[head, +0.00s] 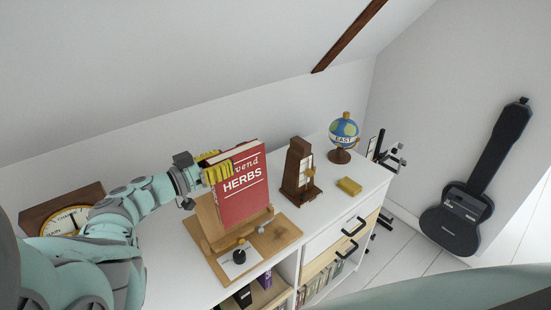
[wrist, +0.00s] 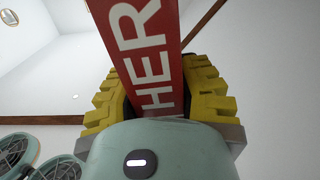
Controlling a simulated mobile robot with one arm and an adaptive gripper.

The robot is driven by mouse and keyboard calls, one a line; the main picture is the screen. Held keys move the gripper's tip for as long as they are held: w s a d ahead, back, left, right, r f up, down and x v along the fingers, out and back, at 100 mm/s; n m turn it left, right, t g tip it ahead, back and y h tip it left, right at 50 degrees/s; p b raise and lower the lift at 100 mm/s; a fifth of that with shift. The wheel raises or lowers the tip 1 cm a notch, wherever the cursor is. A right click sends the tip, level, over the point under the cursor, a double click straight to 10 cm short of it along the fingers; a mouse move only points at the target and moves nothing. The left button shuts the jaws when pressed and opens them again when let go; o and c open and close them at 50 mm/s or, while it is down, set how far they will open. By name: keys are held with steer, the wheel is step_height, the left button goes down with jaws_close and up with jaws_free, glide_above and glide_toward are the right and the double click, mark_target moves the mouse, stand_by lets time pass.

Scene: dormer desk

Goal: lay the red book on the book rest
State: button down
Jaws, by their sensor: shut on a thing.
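The red book (head: 243,190), marked HERBS, stands upright in the head view, its cover toward the camera. My gripper (head: 219,170) is shut on it from the left, with yellow fingers at the book's upper left edge. In the wrist view the book (wrist: 150,55) runs up between the yellow fingers (wrist: 157,95). The wooden book rest (head: 206,215) is on the white desk, below and behind the book. The book hides much of the rest's sloped board. I cannot tell whether the book touches it.
A wooden metronome (head: 298,168), a yellow block (head: 349,186) and a globe (head: 343,135) stand to the right on the desk. A round clock (head: 68,221) is at the left, behind my arm. A small black-knobbed item (head: 239,255) sits at the base's front. A guitar case (head: 476,190) leans on the wall.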

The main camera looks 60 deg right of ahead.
step_height(320, 180, down, 8)
steer(key=w+b, duration=0.3)
steer(key=b, duration=0.8)
steer(key=shift+d, duration=0.45)
steer(key=c, duration=0.7)
jaws_free()
steer(key=shift+o, duration=0.2)
steer(key=shift+f, duration=0.1)
steer(key=v, duration=1.2)
